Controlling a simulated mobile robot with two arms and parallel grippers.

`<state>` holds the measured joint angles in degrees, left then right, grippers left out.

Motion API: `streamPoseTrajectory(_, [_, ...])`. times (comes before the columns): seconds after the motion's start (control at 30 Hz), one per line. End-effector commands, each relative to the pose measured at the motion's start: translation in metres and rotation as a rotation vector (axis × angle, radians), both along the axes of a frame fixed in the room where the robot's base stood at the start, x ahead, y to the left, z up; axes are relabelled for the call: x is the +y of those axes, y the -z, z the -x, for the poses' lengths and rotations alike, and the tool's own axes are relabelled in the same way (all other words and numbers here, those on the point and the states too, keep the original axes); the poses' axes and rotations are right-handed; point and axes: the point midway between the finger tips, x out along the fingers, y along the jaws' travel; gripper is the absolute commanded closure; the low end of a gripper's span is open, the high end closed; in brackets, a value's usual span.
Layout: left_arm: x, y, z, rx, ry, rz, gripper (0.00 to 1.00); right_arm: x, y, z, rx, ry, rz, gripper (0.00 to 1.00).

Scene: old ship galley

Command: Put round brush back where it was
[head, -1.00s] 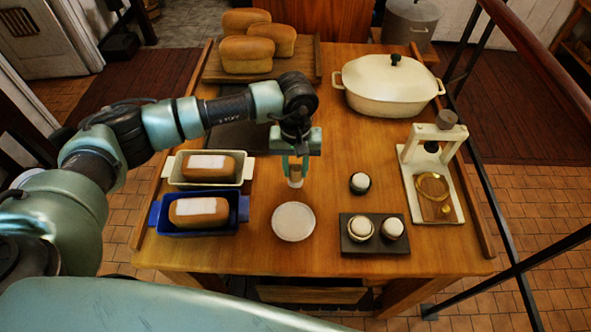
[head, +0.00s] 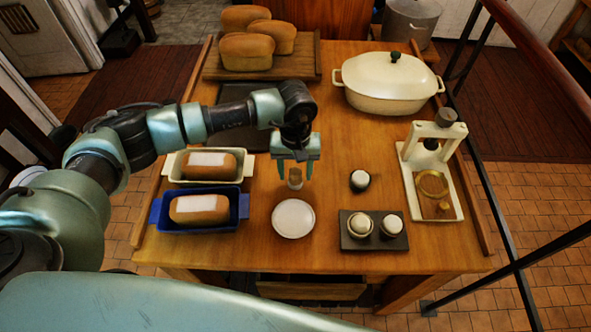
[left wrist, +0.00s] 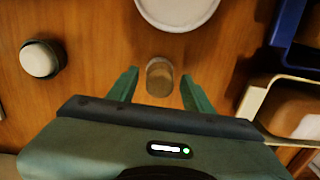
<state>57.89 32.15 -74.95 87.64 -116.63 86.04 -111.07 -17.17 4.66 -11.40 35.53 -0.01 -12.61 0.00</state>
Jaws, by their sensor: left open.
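A small upright brown cylinder with a paler top, which I take to be the round brush (head: 295,179), stands on the wooden table just behind a white round plate (head: 293,219). My left gripper (head: 295,170) is open above it, with one finger on each side. In the left wrist view the brush (left wrist: 160,78) sits between the two spread green fingers, with a gap on both sides. The bristles cannot be made out. My right gripper is not in view.
Left of the brush are a cream loaf tin (head: 248,168) and a blue loaf tin (head: 155,214). To the right are a dark cup with a white top (head: 360,181), a dark tray (head: 375,246), a press (head: 454,200) and a cream pot (head: 385,90). Bare table lies between.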

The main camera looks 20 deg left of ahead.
Motion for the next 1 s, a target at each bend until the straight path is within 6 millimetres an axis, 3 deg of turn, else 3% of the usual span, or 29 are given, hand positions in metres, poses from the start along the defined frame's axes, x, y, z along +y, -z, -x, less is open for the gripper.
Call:
streamPoseTrajectory(0.07, [0.000, -0.005, 0.000, -0.001, 0.000, 0.001, 0.49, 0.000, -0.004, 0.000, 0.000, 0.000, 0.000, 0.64])
streamPoseTrajectory(0.17, [0.000, -0.017, -0.002, -0.006, 0.001, 0.002, 0.49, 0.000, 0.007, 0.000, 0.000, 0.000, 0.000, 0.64])
streamPoseTrajectory(0.6, [-0.001, -0.105, -0.001, -0.004, 0.001, 0.001, 0.49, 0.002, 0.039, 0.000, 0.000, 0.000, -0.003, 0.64])
streamPoseTrajectory(0.8, [0.000, -0.121, 0.000, -0.001, 0.001, 0.001, 0.49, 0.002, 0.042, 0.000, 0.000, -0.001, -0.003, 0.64])
streamPoseTrajectory(1.0, [-0.001, -0.123, 0.000, 0.000, 0.001, 0.000, 0.49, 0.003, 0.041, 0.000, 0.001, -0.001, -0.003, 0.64])
